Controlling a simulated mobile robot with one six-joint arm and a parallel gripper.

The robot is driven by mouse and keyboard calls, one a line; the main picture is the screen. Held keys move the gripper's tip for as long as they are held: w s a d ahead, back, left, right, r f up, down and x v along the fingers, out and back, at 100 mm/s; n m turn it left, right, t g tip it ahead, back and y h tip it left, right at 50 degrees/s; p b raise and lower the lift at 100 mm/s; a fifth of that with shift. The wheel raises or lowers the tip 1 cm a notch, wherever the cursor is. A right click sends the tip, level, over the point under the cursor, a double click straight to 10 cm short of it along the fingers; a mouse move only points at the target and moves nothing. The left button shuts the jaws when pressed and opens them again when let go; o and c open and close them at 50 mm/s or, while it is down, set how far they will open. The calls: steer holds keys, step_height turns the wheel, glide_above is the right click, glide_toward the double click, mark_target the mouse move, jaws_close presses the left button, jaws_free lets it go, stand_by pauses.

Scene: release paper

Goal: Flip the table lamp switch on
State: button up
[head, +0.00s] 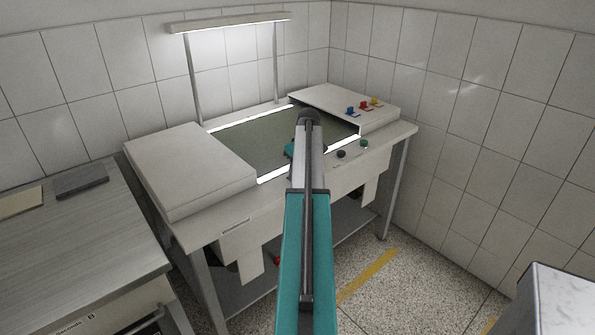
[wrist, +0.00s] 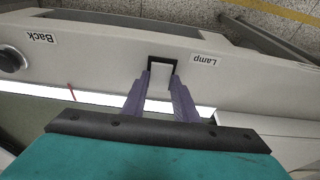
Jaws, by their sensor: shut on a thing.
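The table (head: 262,195) has a lamp bar (head: 230,24) on two posts above it; the bar's underside glows. In the wrist view a white rocker switch (wrist: 160,82) sits in a black frame beside a label reading "Lamp" (wrist: 205,60), upside down there. My gripper (wrist: 161,78) has its two purple fingers on either side of the switch, shut on it. Whether the rocker is tilted on or off I cannot tell. In the head view my arm hides the switch and most of my gripper.
Bright strips (head: 273,176) edge the table's dark green surface (head: 265,140). A dark knob (wrist: 11,60) is by a "Back" label (wrist: 42,38). A metal cabinet (head: 70,230) is at left; open floor (head: 400,290) is at right.

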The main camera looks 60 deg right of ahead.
steer(key=shift+w+d+r+g+p, duration=0.2)
steer(key=shift+w+g+p, duration=0.1)
steer(key=shift+g+p, duration=0.2)
steer(key=shift+f, duration=0.1)
steer(key=o, duration=1.1)
steer(key=shift+c, duration=0.2)
step_height(320, 180, up, 14)
steer(key=s+b, duration=0.1)
steer(key=b, duration=0.1)
steer(key=shift+s+a+f+b, duration=0.15)
steer(key=shift+s+a+b, duration=0.1)
steer(key=shift+b, duration=0.05)
